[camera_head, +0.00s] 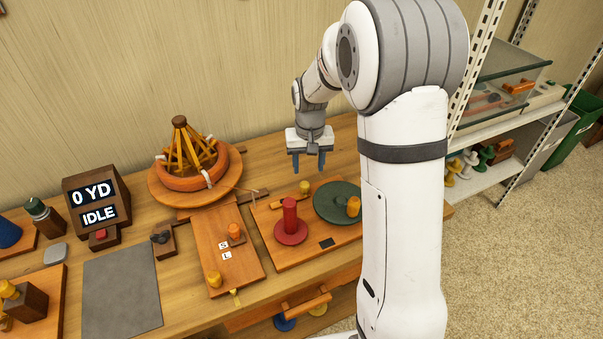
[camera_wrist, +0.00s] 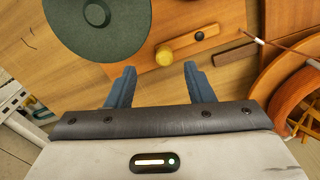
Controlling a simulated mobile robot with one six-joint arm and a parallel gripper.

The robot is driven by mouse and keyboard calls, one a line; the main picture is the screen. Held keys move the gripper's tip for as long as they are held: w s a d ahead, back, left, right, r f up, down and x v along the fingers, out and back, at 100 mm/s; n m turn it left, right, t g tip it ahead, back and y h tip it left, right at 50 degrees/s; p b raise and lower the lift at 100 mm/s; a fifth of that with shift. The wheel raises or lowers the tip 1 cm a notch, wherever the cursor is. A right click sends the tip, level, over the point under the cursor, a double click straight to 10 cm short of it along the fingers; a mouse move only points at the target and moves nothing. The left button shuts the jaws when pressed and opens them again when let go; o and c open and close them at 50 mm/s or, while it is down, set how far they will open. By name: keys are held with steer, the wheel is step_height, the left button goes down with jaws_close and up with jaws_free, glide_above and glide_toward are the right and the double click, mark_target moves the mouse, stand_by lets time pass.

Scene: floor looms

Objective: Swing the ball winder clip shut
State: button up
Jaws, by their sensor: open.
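The ball winder is a wooden board (camera_head: 275,258) with a red spindle (camera_head: 290,216) and a dark green disc (camera_head: 335,198), whose right side my arm partly hides. A light wooden bar with a yellow knob (camera_head: 304,187), apparently the clip, lies at the board's back edge. In the wrist view the knob (camera_wrist: 165,55) sits beyond and roughly between my fingertips, with a black pin (camera_wrist: 199,36) along the bar. My gripper (camera_head: 309,163) is open and empty, pointing down above the table behind the board. Its fingers (camera_wrist: 160,72) look apart from the knob.
A round wooden skein holder (camera_head: 213,190) with an orange ring stands left of the board. A wooden slide board (camera_head: 225,262) marked S and L lies beside it. A display (camera_head: 97,200) reads "0 YD" and "IDLE". Shelves (camera_head: 490,128) stand at the right.

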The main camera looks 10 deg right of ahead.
mark_target(304, 183)
steer(key=w+f, duration=0.3)
steer(key=shift+a+f, duration=0.2)
step_height(304, 183, down, 8)
steer(key=shift+r+p, duration=0.1)
steer(key=shift+p, duration=0.35)
jaws_close()
